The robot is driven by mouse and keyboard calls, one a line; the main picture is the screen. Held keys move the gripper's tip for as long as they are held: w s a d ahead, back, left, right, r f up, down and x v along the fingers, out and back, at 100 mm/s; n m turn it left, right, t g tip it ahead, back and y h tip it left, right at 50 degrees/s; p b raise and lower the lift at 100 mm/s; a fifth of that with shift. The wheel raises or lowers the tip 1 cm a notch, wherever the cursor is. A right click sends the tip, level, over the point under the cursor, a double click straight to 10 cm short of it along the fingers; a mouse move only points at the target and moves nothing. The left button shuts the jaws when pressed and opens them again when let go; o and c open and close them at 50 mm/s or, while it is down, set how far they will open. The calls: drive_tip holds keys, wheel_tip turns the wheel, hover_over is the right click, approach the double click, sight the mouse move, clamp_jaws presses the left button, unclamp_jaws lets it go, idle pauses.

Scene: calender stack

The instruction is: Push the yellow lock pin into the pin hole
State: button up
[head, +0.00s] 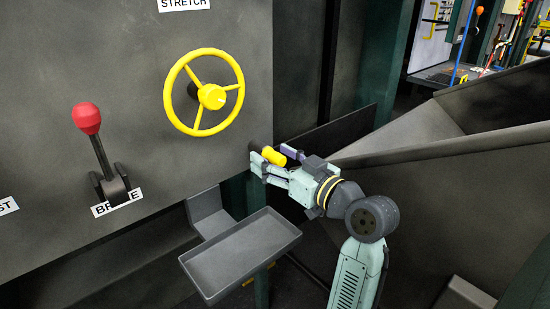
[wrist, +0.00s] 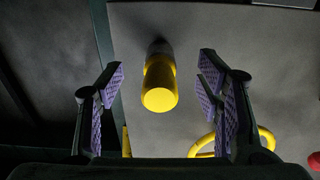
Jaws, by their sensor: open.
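The yellow lock pin (wrist: 159,88) shows in the wrist view as a yellow cylinder, its rounded end facing me. A short grey shaft behind it meets the grey panel (wrist: 220,45). The pin hole itself is hidden, and I cannot tell how deep the shaft sits. In the head view the pin (head: 273,156) is at the panel's lower right edge, partly among my fingers. My gripper (head: 268,164) is open there. In the wrist view its purple-padded fingers (wrist: 162,72) stand left and right of the pin, with gaps on both sides.
A yellow handwheel (head: 212,97) is on the panel above and left of my gripper. A red-knobbed brake lever (head: 87,118) stands farther left. A grey tray (head: 241,258) juts out below the gripper. Dark sloping metal walls (head: 450,150) stand to the right.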

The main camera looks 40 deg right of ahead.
idle(0.4)
drive_tip(key=shift+s+d+b, duration=0.15)
drive_tip(key=shift+s+b, duration=0.05)
drive_tip(key=shift+s, duration=1.55)
drive_tip(key=shift+s+d+b, duration=0.15)
drive_tip(key=shift+s+b, duration=0.05)
drive_tip(key=shift+s, duration=1.55)
